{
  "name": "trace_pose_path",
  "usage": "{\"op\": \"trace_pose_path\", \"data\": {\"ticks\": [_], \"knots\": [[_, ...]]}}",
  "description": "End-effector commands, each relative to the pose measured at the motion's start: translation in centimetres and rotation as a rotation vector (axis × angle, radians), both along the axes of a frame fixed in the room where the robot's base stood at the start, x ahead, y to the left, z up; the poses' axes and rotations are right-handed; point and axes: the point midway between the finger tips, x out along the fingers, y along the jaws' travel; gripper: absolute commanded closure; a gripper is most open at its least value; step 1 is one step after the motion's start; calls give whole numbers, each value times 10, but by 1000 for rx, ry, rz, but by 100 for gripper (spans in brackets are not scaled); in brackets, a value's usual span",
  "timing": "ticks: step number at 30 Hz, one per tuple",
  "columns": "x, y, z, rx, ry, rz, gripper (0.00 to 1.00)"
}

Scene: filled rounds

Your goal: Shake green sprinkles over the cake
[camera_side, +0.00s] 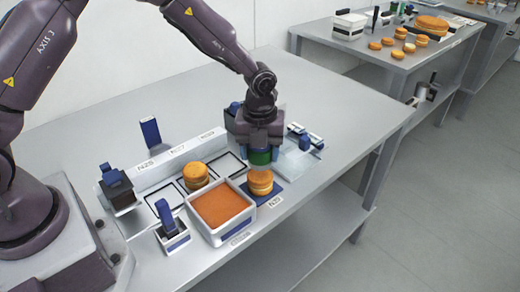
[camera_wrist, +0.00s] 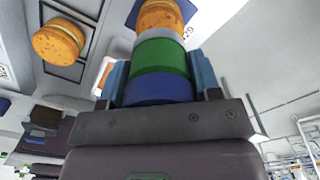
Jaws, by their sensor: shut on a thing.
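My gripper (camera_side: 261,150) is shut on a green shaker (camera_side: 261,157). In the wrist view, the shaker (camera_wrist: 160,58) has a green middle, a blue band and a grey end, with the blue fingers of my gripper (camera_wrist: 160,78) on both sides. The grey end points at the round filled cake (camera_side: 260,182), which also shows in the wrist view (camera_wrist: 161,17). This cake sits on a blue mat (camera_side: 276,193) at the table's front. The shaker is just above it; I cannot tell the exact gap. No sprinkles can be made out on it.
A second round cake (camera_side: 195,175) sits on a framed spot left of the shaker. A white bin (camera_side: 243,232) with an orange fill stands in front. A clear-topped tray (camera_side: 300,160) lies right.

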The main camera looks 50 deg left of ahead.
Motion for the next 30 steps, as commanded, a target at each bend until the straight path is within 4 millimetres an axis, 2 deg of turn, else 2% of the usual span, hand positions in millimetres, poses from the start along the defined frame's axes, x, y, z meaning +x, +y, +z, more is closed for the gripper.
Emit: {"op": "trace_pose_path", "data": {"ticks": [30], "knots": [[0, 10, 0, -1, -1, 0, 69]]}}
